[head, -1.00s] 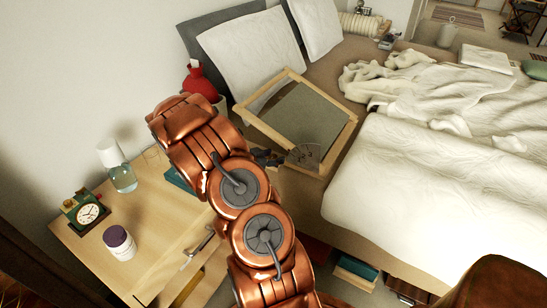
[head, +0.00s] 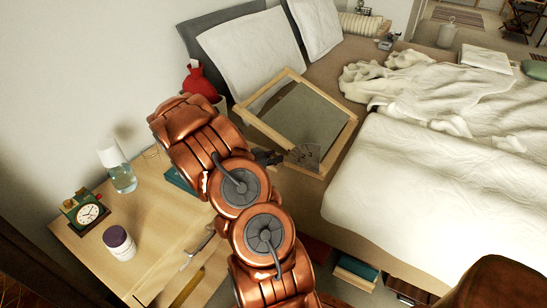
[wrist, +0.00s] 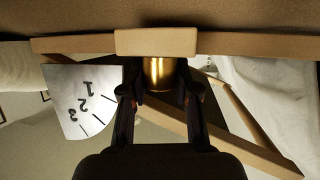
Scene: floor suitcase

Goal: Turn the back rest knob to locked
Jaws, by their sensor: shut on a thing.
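The back rest (head: 312,117), a pale wooden frame with a grey-green panel, leans on the bed near the pillows. In the wrist view its wooden bar (wrist: 75,44) crosses the top. A brass knob (wrist: 160,73) sits at a wooden block (wrist: 155,42) on that bar. My gripper (wrist: 159,88) is shut on the knob, a dark finger on each side. The knob is hidden in the head view, and no lock mark is readable.
A bedside table (head: 165,235) at left holds a clock (head: 88,214), a purple-lidded jar (head: 119,243) and a glass bottle (head: 120,172). A red bottle-shaped thing (head: 198,82) stands by the pillows. White bedding (head: 440,190) covers the bed's right side.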

